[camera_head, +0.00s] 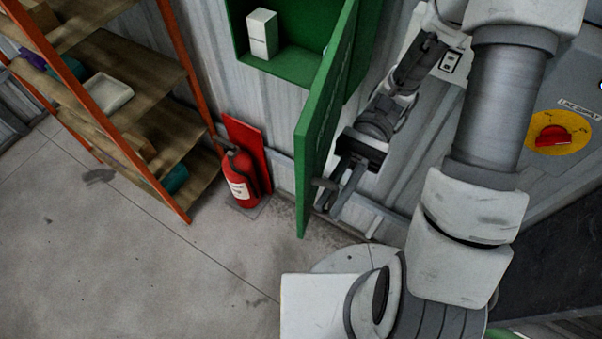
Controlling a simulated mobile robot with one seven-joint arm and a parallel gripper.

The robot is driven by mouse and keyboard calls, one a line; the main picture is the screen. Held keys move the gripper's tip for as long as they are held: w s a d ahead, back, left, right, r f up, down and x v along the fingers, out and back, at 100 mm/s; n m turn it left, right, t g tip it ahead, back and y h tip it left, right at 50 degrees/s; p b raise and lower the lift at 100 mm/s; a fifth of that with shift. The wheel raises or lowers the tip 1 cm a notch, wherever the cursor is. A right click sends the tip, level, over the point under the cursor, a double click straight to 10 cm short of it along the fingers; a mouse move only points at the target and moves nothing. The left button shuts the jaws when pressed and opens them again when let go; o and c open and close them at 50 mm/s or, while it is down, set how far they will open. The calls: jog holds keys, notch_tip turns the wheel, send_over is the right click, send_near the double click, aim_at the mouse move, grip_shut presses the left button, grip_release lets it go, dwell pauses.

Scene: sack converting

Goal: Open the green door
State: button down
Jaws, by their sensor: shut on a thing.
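The green door (318,124) belongs to a green wall cabinet (285,66). It stands swung well out from the cabinet, seen nearly edge-on, so the inside shows. A white box (262,34) stands inside the cabinet. My gripper (334,198) is at the right side of the door, near its lower outer end. Its fingers are shut on the grey door handle (324,183). The exact contact is small and partly hidden by the fingers and the door.
A red fire extinguisher (238,180) stands on the floor below the cabinet. An orange-framed shelf (120,110) with several items is at left. A yellow panel with a red rotary switch (552,136) is at right. The floor (150,270) at lower left is clear.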

jog(key=shift+s+d, duration=0.15)
jog(key=shift+d, duration=1.1)
jog(key=c, duration=1.2)
grip_release()
jog(key=shift+o, duration=0.2)
jog(key=b+v, duration=0.1)
jog(key=v, duration=0.6)
jog(key=shift+w+d, duration=0.15)
jog(key=shift+w, duration=0.1)
jog(key=shift+s+b, duration=0.1)
jog(key=shift+b, duration=0.2)
